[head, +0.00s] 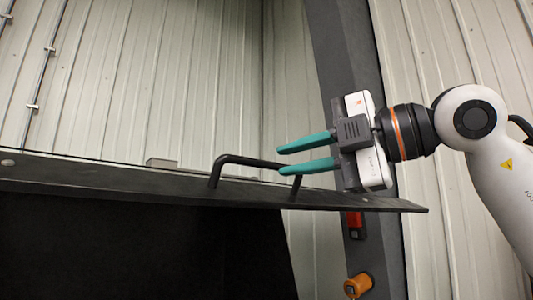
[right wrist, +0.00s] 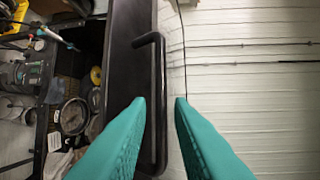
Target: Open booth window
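The booth window shows as a dark panel (head: 110,182), seen edge-on and tilted across the lower left of the head view. A black bar handle (head: 250,161) stands up from it. My right gripper (head: 280,160) comes in from the right, its two teal fingers apart at the handle's right end. In the right wrist view the handle (right wrist: 158,80) runs lengthwise in the gap between the open fingertips (right wrist: 160,100). I cannot tell whether either finger touches it. The panel (right wrist: 126,60) lies left of the handle there. My left gripper is not in view.
A dark upright post (head: 345,50) stands behind my right gripper, with a red part (head: 354,221) and an orange knob (head: 358,286) low on it. Pale corrugated walls (head: 170,70) are behind. The right wrist view shows cluttered containers (right wrist: 73,116) below at left.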

